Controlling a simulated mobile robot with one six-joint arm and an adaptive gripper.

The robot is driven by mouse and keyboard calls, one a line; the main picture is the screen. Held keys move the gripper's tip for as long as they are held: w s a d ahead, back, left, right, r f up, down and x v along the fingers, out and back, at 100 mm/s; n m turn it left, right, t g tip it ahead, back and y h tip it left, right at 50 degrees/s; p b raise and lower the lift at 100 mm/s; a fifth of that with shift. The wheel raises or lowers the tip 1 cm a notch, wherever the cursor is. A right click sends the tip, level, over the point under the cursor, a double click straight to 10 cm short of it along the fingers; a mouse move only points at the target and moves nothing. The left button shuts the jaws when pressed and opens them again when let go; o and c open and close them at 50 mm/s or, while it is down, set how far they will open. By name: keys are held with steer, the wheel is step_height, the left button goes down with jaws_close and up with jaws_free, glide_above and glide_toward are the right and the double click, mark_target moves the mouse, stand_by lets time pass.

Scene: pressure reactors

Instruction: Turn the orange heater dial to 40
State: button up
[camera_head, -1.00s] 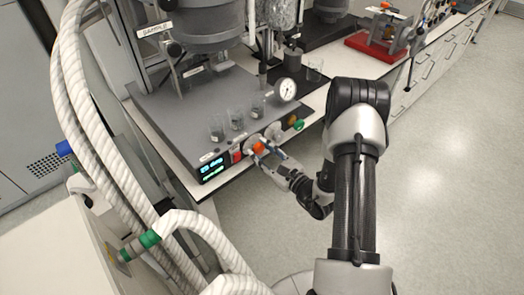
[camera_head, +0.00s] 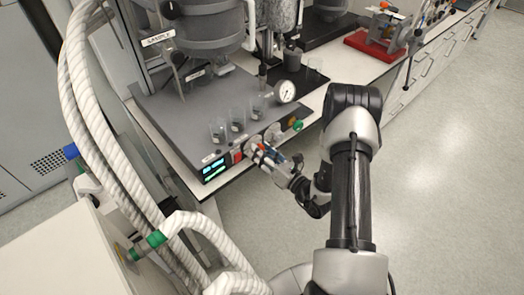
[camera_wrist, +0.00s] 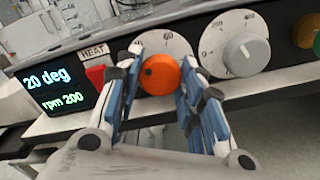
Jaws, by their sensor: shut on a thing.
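The orange heater dial (camera_wrist: 159,75) sits on the front panel in the wrist view, in front of a white scale plate (camera_wrist: 165,42) where "60" can be read. My gripper (camera_wrist: 159,85) has its blue-sided fingers on the left and right of the dial and is shut on it. In the head view my gripper (camera_head: 262,155) is at the panel and mostly hides the dial. The display (camera_wrist: 58,92) reads "20 deg" and "rpm 200". A "HEAT" label and a red switch (camera_wrist: 96,76) are left of the dial.
A grey dial (camera_wrist: 246,55) with its own scale is close to the right of my fingers. A green knob (camera_head: 297,125) is farther right. Glass beakers (camera_head: 237,120) and a pressure gauge (camera_head: 285,90) stand on the reactor base above the panel.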

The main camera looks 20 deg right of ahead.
steer(key=shift+m, duration=0.5)
steer(key=o, duration=1.1)
steer(key=shift+s, duration=0.1)
steer(key=v, duration=1.1)
steer(key=shift+s+d, duration=0.15)
steer(key=shift+s, duration=0.25)
steer(key=shift+r, duration=0.1)
